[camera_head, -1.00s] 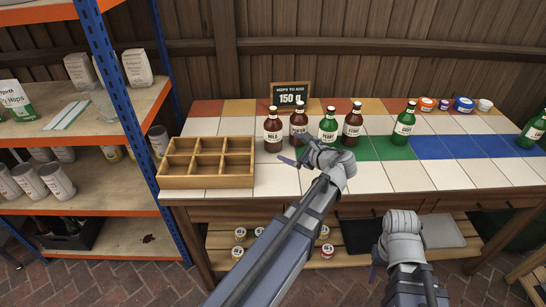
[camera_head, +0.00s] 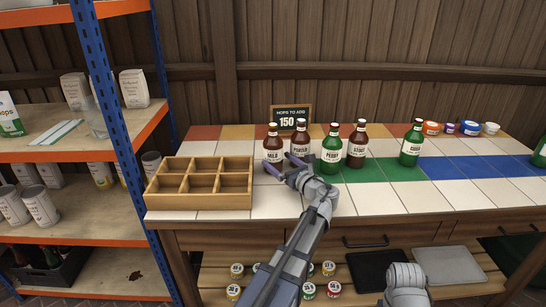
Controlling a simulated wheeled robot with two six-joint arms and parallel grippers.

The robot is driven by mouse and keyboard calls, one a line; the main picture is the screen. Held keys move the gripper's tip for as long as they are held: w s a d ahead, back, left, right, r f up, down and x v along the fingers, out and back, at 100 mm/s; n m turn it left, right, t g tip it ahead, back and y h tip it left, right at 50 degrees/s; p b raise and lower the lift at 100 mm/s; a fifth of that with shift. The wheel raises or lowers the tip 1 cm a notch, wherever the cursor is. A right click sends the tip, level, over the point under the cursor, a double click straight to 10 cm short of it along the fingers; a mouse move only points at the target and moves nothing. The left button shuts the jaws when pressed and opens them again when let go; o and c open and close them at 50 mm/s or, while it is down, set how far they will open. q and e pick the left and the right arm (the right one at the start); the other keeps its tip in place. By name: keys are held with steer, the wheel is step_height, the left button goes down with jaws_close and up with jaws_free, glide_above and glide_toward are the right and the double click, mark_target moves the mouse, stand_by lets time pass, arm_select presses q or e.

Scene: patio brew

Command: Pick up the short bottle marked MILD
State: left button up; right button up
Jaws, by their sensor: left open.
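The bottle marked MILD (camera_head: 273,146) is brown with a white label and a pale cap. It stands upright on the tiled counter (camera_head: 350,205), just right of the wooden crate. My left gripper (camera_head: 283,165) is open and empty, low in front of the MILD bottle and the brown PORTER bottle (camera_head: 300,138). Its fingers point toward the gap between these two and overlap the lower edge of the MILD bottle in the picture. I cannot tell whether they touch it. My right arm shows only in part at the bottom; its gripper is out of view.
The green PERRY bottle (camera_head: 332,152) and brown STOUT bottle (camera_head: 357,147) stand close to the right. An empty divided wooden crate (camera_head: 200,201) is to the left. A chalkboard sign (camera_head: 291,116) stands behind. The front tiles right of my left arm are clear.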

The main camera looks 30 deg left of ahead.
mark_target(268, 153)
arm_select(q)
steer(key=shift+x, duration=3.15)
steer(key=shift+s+r, duration=0.1)
steer(key=shift+c, duration=0.2)
jaws_close()
